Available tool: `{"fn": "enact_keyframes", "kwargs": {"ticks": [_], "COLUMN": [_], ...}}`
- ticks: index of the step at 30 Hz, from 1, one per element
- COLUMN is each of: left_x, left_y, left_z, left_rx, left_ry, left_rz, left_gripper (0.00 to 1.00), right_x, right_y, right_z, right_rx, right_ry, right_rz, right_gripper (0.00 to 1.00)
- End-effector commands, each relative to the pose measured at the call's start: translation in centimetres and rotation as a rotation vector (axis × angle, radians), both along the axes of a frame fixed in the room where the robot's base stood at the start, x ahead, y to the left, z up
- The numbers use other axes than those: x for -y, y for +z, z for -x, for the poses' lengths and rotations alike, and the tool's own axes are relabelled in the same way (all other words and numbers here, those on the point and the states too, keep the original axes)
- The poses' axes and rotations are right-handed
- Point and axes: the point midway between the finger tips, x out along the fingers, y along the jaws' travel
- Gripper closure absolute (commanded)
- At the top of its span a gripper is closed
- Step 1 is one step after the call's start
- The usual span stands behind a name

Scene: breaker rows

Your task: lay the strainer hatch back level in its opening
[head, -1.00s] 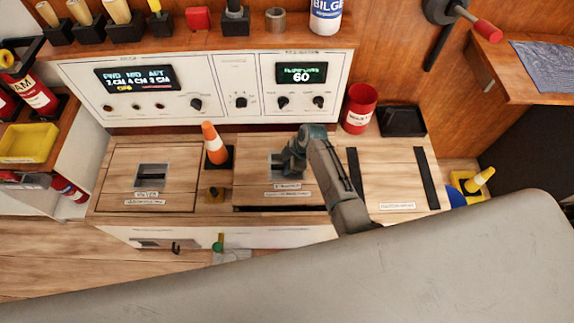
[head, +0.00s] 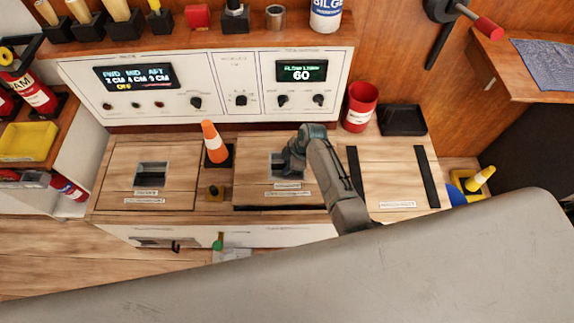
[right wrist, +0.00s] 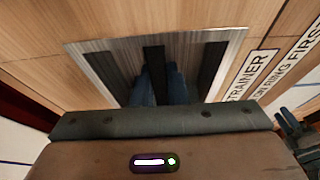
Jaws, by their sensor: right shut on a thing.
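The strainer hatch (head: 250,180) is a wooden panel in the middle of the bench top, with a metal recessed handle plate and white labels near its front edge. A dark gap shows along its front edge, so it does not look flush there. My right gripper (head: 284,166) reaches down into the handle recess. In the right wrist view its blue fingers (right wrist: 160,86) are shut around the middle dark handle bar (right wrist: 154,57) of the metal plate (right wrist: 95,62). The gripper hides part of the recess.
A closed-looking hatch (head: 115,175) lies to the left. A red cup (head: 359,107) and black tray (head: 402,120) stand back right. Black strips (head: 427,177) mark the right panel.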

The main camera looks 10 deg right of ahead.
Motion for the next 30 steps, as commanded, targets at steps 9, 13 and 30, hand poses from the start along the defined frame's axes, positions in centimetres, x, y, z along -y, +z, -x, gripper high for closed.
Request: {"fn": "enact_keyframes", "kwargs": {"ticks": [9,13,30], "left_x": [0.0,0.0,0.0], "left_y": [0.3,0.3,-0.7], "left_z": [0.0,0.0,0.0], "left_rx": [0.000,0.001,0.001], "left_ry": [0.000,0.000,0.000], "left_rz": [0.000,0.000,0.000], "left_gripper": [0.68,0.68,0.68], "right_x": [0.0,0.0,0.0], "right_y": [0.3,0.3,-1.1], "right_z": [-0.2,-0.2,-0.2], "right_rx": [0.004,0.004,0.003], "right_ry": [-0.001,-0.001,0.000], "right_rz": [-0.001,-0.001,-0.001], "right_gripper": [1.00,1.00,1.00]}}
